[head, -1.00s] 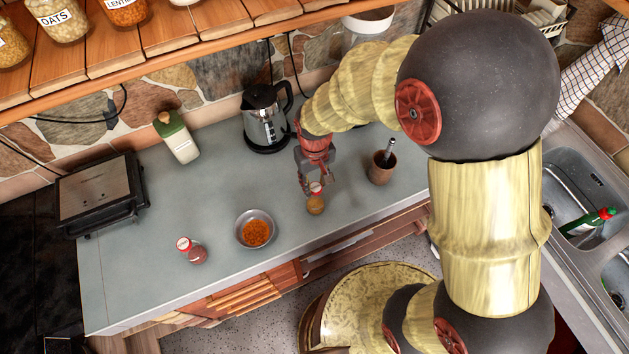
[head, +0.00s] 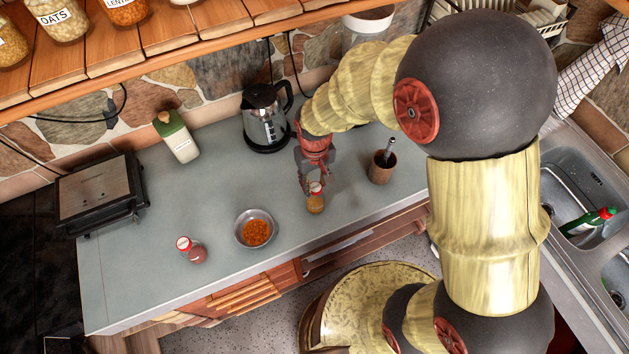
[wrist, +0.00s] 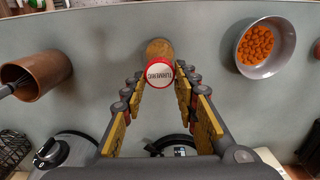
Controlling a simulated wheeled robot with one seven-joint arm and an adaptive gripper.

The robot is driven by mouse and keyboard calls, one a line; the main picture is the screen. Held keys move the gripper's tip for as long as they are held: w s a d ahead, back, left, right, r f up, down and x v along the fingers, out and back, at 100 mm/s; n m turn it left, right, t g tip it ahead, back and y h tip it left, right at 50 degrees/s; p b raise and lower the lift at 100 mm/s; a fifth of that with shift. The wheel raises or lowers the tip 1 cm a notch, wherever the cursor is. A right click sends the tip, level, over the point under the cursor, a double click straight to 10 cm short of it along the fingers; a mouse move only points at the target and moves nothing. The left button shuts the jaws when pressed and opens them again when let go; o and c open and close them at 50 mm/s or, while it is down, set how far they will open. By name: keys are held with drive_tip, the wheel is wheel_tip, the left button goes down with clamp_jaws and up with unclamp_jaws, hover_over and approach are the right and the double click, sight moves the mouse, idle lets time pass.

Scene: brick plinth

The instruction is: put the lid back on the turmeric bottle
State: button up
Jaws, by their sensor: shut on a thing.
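The turmeric bottle (head: 315,205) stands upright near the front edge of the counter, with yellow-brown powder showing through it. The lid (head: 316,188) is red with a white top and sits at the bottle's mouth. In the wrist view the lid (wrist: 160,72), marked TURMERIC, covers the near end of the bottle (wrist: 159,48). My gripper (head: 315,184) is above the bottle, shut on the lid, with a finger on either side of it. I cannot tell whether the lid is fully seated, since the rim is hidden.
A brown utensil cup (head: 381,167) is close on the right. A kettle (head: 265,118) stands behind. Bare counter lies between bottle and bowl.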

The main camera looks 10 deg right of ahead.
drive_tip(key=o, duration=0.8)
drive_tip(key=shift+c, duration=0.2)
drive_tip(key=shift+o, duration=0.4)
drive_tip(key=o, duration=0.4)
drive_tip(key=shift+r, duration=0.15)
drive_tip(key=shift+r+p, duration=2.5)
drive_tip(key=shift+r, duration=0.9)
drive_tip(key=shift+c, duration=0.4)
clamp_jaws()
